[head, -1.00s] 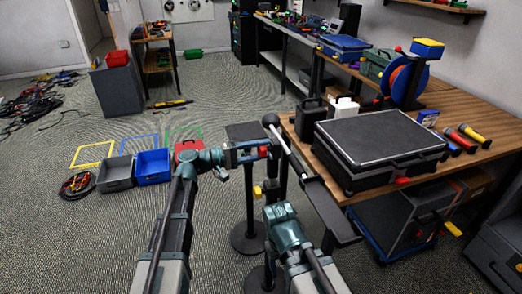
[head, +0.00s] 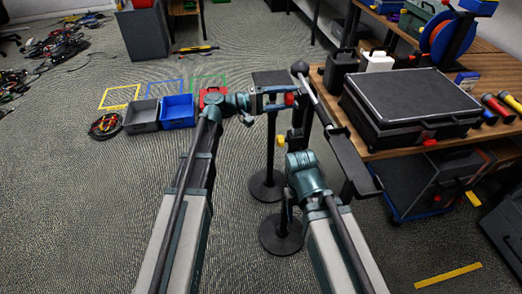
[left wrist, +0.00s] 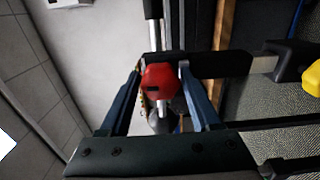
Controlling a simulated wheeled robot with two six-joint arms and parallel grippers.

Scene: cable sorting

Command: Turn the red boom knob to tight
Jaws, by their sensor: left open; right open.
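The red boom knob (head: 289,100) is on the stand near the upper end of the slanted boom (head: 318,100). In the left wrist view the knob (left wrist: 160,84) sits between my left gripper's two fingers, with a pale stub below it. My left gripper (head: 279,98) is open around the knob; its fingertips (left wrist: 161,70) are close to the knob's sides, and I cannot tell if they touch. My right gripper (head: 290,196) is lower, below the boom, apart from the knob; its jaws are mostly hidden by my wrist.
A yellow knob (head: 280,140) is lower on the stand and also shows in the left wrist view (left wrist: 312,78). A wooden table (head: 375,153) with a black case (head: 410,100) stands close on the right. Grey (head: 141,117) and blue (head: 178,108) bins stand on the floor at left.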

